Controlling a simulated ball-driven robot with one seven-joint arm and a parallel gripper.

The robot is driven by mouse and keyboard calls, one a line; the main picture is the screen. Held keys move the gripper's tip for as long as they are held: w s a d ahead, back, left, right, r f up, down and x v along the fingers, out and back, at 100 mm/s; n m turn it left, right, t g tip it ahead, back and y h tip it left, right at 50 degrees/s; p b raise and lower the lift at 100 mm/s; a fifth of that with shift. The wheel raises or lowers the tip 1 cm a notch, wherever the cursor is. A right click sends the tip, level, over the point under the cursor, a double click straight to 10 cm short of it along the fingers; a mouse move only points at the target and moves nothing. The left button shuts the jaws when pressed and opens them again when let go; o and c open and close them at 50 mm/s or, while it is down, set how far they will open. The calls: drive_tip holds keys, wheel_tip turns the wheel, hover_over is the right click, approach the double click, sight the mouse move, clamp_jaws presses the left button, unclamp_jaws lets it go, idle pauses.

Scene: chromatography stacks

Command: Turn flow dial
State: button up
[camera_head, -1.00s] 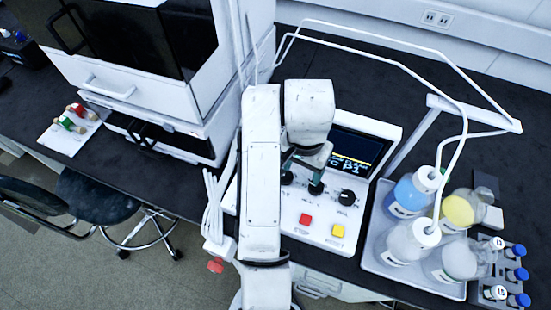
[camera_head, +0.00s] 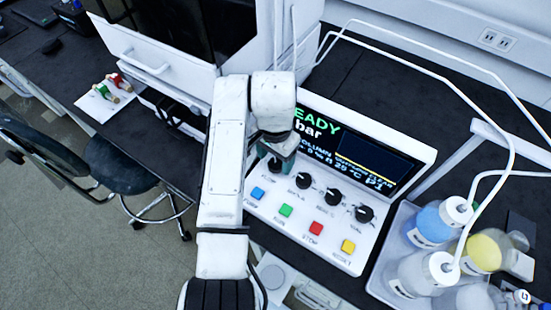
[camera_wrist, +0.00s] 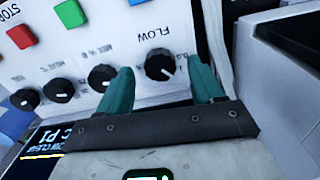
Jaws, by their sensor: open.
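The flow dial is a round black knob with a white pointer line, under the label FLOW in the wrist view (camera_wrist: 160,65). In the head view it is the leftmost dial (camera_head: 275,166) on the white control panel, partly hidden by my gripper. My gripper (camera_head: 284,152) is over that end of the panel. In the wrist view its teal fingers (camera_wrist: 160,70) are open, one on each side of the flow dial, with nothing held. I cannot tell whether either finger touches the knob.
Several other black dials (camera_head: 333,197) run to the right of the flow dial. Coloured buttons, including a red STOP (camera_head: 315,229), lie in front. The screen (camera_head: 375,160) stands behind. A tray (camera_head: 376,282) of bottles is at the right, with white tubes above.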

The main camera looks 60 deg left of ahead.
drive_tip(key=shift+f, duration=0.85)
drive_tip(key=c, duration=1.1)
